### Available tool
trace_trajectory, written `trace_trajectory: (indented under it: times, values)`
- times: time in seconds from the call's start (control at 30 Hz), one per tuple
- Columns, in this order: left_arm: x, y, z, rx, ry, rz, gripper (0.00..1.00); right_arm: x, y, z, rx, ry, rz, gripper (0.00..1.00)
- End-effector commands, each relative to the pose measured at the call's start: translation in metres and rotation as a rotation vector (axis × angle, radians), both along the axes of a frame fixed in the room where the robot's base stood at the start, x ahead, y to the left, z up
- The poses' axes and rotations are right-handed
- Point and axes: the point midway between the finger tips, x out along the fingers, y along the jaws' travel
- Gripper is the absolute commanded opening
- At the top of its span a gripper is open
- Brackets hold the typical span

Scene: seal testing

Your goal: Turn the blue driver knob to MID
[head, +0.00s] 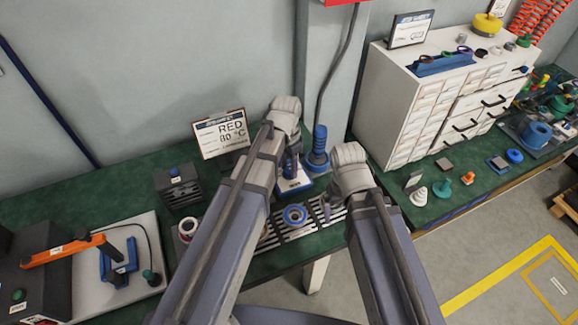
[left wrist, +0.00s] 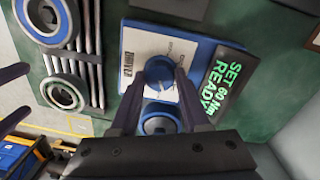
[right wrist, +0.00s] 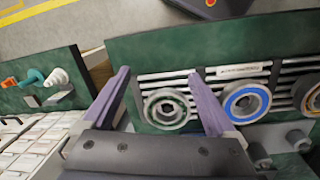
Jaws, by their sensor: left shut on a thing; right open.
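The blue driver knob (left wrist: 159,72) sits on the white panel of a blue driver unit (left wrist: 205,47) in the left wrist view. A dark screen (left wrist: 228,85) there reads "SET 60 Nm READY" in green. My left gripper (left wrist: 159,80) is shut on the knob, one finger on each side. The small panel labels are too blurred to read, so I cannot tell the knob's setting. In the head view the unit (head: 295,184) is partly hidden behind my left arm. My right gripper (right wrist: 158,75) is open and empty, above the slatted rack.
The slatted rack (right wrist: 205,84) holds several rings, one of them blue (right wrist: 245,103). A blue cylindrical tool (head: 318,150) with a cable stands behind the unit. A white drawer cabinet (head: 410,108) stands at the right.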

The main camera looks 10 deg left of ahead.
Motion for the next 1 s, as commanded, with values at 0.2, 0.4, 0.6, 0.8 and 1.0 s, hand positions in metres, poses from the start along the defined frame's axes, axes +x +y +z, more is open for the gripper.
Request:
trace_trajectory:
  times: [0.2, 0.4, 0.6, 0.8, 1.0]
  values:
    - [-0.0006, 0.0001, 0.0000, 0.000, -0.001, 0.165, 0.00, 0.0000, 0.0000, 0.0000, 0.000, 0.000, 0.000, 0.92]
    - [-0.0006, 0.0000, -0.0001, -0.001, 0.000, 0.280, 0.00, 0.0000, 0.0000, 0.0000, 0.000, 0.000, 0.000, 0.92]
    - [-0.0008, 0.0000, -0.0001, -0.001, 0.000, 0.353, 0.00, 0.0000, 0.0000, 0.0000, 0.000, 0.000, 0.000, 0.92]
    - [-0.0008, 0.0000, -0.0001, -0.001, 0.001, 0.384, 0.00, 0.0000, 0.0000, -0.0001, 0.000, 0.000, 0.000, 0.92]
    - [-0.0007, -0.0001, -0.0001, -0.001, 0.001, 0.388, 0.00, 0.0000, 0.0000, -0.0001, 0.000, 0.000, 0.000, 0.92]
